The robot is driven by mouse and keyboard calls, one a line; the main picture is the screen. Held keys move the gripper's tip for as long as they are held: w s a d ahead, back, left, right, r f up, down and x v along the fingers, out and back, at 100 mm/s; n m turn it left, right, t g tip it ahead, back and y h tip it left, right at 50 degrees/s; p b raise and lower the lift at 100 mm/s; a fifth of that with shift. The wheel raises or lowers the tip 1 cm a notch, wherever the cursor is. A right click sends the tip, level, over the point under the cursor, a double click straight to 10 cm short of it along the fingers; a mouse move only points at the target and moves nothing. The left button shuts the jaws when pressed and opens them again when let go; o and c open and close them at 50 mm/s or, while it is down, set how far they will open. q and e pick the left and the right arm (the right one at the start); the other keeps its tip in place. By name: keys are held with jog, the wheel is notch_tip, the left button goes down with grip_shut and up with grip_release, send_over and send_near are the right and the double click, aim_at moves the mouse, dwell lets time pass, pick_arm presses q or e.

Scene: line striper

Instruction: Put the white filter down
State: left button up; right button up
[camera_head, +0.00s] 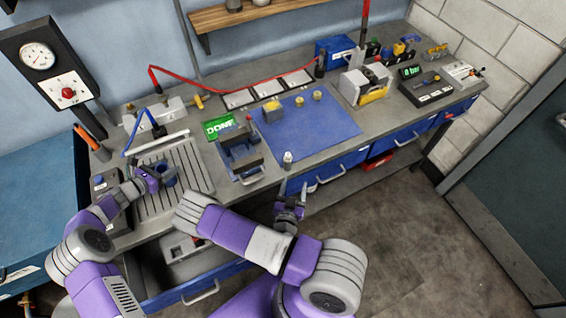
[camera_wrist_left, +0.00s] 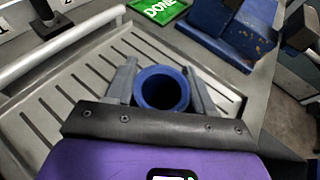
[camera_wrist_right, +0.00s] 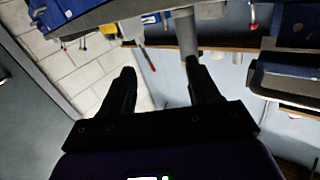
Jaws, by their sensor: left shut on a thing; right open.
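My left gripper (camera_head: 158,178) is shut on a blue hollow cylinder (camera_head: 168,172), over the grooved grey drain tray (camera_head: 190,186). In the left wrist view the cylinder (camera_wrist_left: 163,88) sits between the two fingers, its round open end facing the camera and its inside dark. I cannot tell whether it touches the tray. I see no white filter for certain; only the blue part shows in the grip. A small whitish bottle-like piece (camera_head: 288,158) stands at the blue mat's front edge. My right gripper (camera_head: 290,207) is open and empty in front of the bench drawers.
A blue vise (camera_head: 240,158) and a green DONE sign (camera_head: 218,127) stand right of the tray. A blue mat (camera_head: 330,125) holds a few small parts. A pale rail (camera_wrist_left: 68,45) runs along the tray's back. A lower drawer (camera_head: 200,285) is open.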

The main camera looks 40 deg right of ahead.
aim_at(287, 164)
jog(key=w, duration=0.2)
jog(key=w+d+n+t, duration=0.1)
jog(key=w, duration=0.1)
jog(key=w+d+r+n+t+y, duration=0.1)
jog(key=shift+w+d, duration=0.1)
jog(key=shift+w, duration=0.3)
jog(key=w+d, duration=0.1)
jog(key=w, duration=0.1)
jog(key=w+d+r, duration=0.1)
jog(key=w, duration=0.1)
jog(key=shift+d, duration=0.4)
jog(key=shift+w+d, duration=0.3)
grip_shut()
